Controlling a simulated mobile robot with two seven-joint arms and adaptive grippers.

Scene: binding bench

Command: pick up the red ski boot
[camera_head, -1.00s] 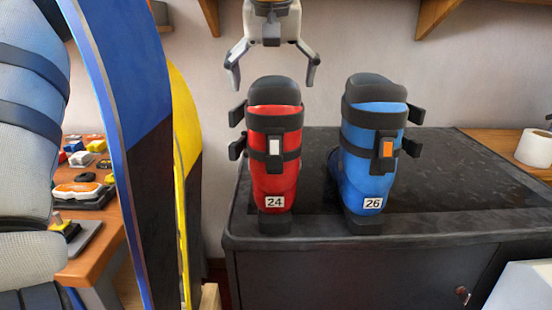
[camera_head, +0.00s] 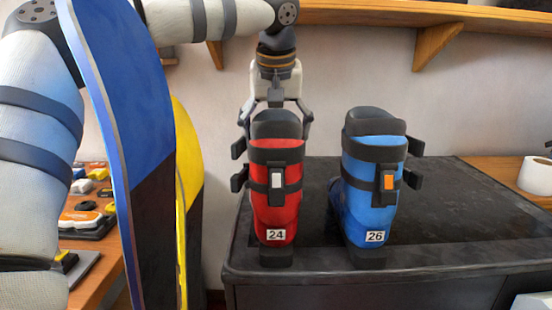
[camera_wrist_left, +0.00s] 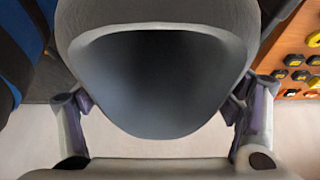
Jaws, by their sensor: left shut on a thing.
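The red ski boot (camera_head: 274,212), labelled 24, stands upright near the left end of the dark cabinet top. My left gripper (camera_head: 276,112) comes down from above with its fingers on either side of the boot's dark upper cuff. It is shut on the boot. In the left wrist view the boot's open top (camera_wrist_left: 155,80) fills the middle, with a finger of my left gripper (camera_wrist_left: 160,112) against each side. The boot's sole appears to be on the cabinet top. My right gripper is in neither view.
A blue ski boot (camera_head: 372,195), labelled 26, stands just right of the red one. Blue and yellow skis or boards (camera_head: 125,110) rise at the left. The dark cabinet top (camera_head: 460,215) is clear to the right.

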